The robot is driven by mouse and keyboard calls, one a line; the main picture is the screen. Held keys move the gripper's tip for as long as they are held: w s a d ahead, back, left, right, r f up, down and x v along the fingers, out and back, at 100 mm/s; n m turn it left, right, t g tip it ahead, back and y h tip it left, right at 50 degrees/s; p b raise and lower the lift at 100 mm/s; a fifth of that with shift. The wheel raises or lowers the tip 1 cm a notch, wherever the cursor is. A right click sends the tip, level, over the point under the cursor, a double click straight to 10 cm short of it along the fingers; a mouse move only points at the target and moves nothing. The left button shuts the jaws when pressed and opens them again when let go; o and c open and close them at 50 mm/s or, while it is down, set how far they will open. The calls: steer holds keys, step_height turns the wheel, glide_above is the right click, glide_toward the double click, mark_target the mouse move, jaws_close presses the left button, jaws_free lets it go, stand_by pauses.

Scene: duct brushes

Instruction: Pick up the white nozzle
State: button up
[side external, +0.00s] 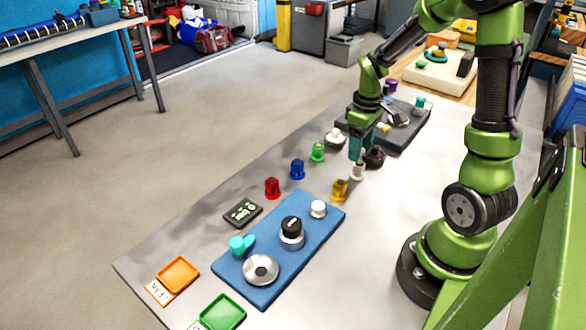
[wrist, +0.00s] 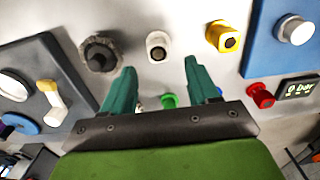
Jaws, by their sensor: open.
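A small white nozzle (side external: 358,171) stands upright on the grey table, between a yellow nozzle (side external: 340,190) and a black knob-like piece (side external: 374,157). In the wrist view the white nozzle (wrist: 158,46) shows its dark opening, just beyond the fingertips and centred between them. My gripper (side external: 356,150) points down over the table close to the white nozzle; its green fingers (wrist: 160,68) are apart with nothing held. I cannot tell the exact height of the fingertips above the table. Another whitish piece (side external: 335,136) stands behind the gripper.
Red (side external: 272,188), blue (side external: 297,169) and green (side external: 318,152) nozzles stand in a row to the left. A blue board (side external: 245,282) with knobs lies in front, and a dark board (side external: 412,132) behind. Orange (side external: 178,273) and green (side external: 222,312) trays sit at the front edge.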

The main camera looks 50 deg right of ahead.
mark_target(359, 163)
step_height(359, 163, down, 6)
steer(key=shift+s+d+r, duration=0.1)
steer(key=shift+s, duration=0.05)
stand_by(0.3)
jaws_close()
